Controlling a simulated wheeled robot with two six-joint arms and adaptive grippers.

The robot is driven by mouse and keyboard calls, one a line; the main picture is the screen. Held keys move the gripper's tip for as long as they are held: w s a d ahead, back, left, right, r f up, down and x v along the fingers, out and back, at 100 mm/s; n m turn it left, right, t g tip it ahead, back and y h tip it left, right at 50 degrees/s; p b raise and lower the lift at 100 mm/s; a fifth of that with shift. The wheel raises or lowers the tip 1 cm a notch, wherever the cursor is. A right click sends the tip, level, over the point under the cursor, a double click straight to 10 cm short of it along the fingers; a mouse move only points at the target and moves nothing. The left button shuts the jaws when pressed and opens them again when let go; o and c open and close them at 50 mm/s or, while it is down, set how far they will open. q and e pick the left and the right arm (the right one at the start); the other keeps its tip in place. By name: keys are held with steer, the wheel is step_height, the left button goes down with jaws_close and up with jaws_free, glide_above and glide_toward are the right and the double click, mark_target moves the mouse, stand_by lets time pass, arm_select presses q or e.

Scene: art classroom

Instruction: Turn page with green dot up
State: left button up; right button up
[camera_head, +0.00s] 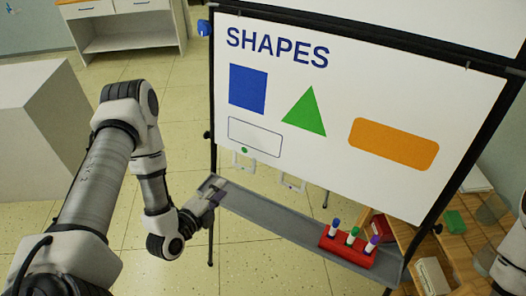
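A flip chart page (330,80) hangs on a black-framed stand, headed "SHAPES", with a blue square, a green triangle, an orange rounded bar and an outlined rectangle. A small green dot (244,150) sits at the page's lower left, by the outlined rectangle's bottom. My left gripper (214,194) is below and left of the dot, at the left end of the grey tray, apart from the page. Its fingers are small and overlap the tray, so I cannot tell whether they are open. My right arm shows only partly at the right edge; its gripper is out of view.
The grey tray (280,222) runs under the page and holds a red marker holder (346,246) with several markers. A wooden shelf (455,245) stands behind at the right. A white block (38,130) and a cabinet (125,30) are at the left.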

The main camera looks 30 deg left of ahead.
mark_target(244, 168)
arm_select(q)
steer(key=w+b, duration=0.1)
steer(key=w, duration=0.1)
steer(key=w+f+b, duration=0.1)
steer(key=w+b, duration=0.1)
steer(key=w+f+b, duration=0.1)
steer(key=w+b, duration=0.1)
steer(key=shift+w+d, duration=0.25)
steer(key=shift+d, duration=0.1)
steer(key=w, duration=0.3)
steer(key=w+b, duration=0.1)
steer(key=w, duration=0.2)
steer(key=shift+f, duration=0.2)
arm_select(e)
step_height(244, 168, down, 6)
steer(key=shift+s+f, duration=0.2)
steer(key=shift+s, duration=0.2)
arm_select(q)
steer(key=shift+w, duration=0.1)
steer(key=c, duration=0.5)
jaws_close()
